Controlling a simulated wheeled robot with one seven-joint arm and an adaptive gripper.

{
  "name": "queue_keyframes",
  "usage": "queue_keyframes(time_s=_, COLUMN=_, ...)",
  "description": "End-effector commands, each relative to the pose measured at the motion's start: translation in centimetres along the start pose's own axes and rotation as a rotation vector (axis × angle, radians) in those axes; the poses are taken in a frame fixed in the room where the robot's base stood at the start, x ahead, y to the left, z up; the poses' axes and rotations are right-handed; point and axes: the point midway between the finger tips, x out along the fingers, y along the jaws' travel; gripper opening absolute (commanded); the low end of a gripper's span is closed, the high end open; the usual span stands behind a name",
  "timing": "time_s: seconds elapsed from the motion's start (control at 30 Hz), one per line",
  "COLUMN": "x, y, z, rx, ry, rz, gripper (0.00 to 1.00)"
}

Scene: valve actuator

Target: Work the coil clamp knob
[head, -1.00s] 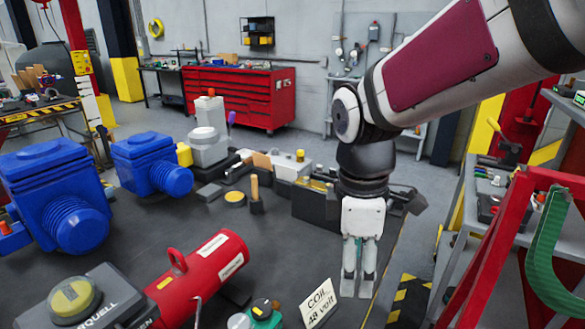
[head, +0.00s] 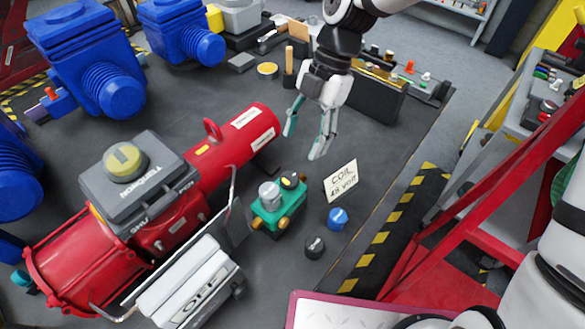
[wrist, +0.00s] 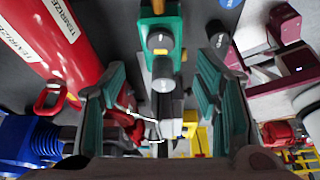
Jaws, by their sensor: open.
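My gripper (head: 303,146) is open and empty, fingers pointing down, above and beyond the unit. In the wrist view, the green unit (wrist: 174,22) and its knobs lie ahead of the spread fingers (wrist: 165,88), apart from them.
The sign (head: 341,180) stands right of the unit. A loose blue knob (head: 338,217) and a dark knob (head: 314,247) are nearby. A large red actuator (head: 225,160) lies left. A silver-white part (head: 190,285) stands in front.

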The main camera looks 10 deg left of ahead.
Motion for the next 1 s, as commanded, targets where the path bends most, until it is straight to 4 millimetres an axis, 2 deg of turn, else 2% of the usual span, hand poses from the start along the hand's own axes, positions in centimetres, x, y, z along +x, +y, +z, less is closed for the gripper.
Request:
queue_keyframes(time_s=0.1, x=2.5, y=-0.1, z=-0.2, rx=-0.002, ry=0.003, rz=-0.005, gripper=0.57)
queue_keyframes(time_s=0.3, x=6.2, y=-0.1, z=-0.2, rx=-0.001, ry=0.002, rz=-0.004, gripper=0.57)
queue_keyframes(time_s=0.5, x=8.7, y=-0.1, z=-0.1, rx=0.001, ry=0.001, rz=-0.003, gripper=0.57)
queue_keyframes(time_s=0.67, x=9.6, y=-0.1, z=0.0, rx=0.001, ry=-0.001, rz=-0.002, gripper=0.57)
queue_keyframes(time_s=0.93, x=9.7, y=-0.1, z=0.0, rx=0.002, ry=-0.001, rz=-0.001, gripper=0.57)
queue_keyframes(time_s=0.97, x=9.7, y=-0.1, z=0.0, rx=0.002, ry=-0.001, rz=-0.001, gripper=0.52)
queue_keyframes(time_s=1.0, x=9.7, y=-0.1, z=0.0, rx=0.002, ry=-0.001, rz=-0.001, gripper=0.43)
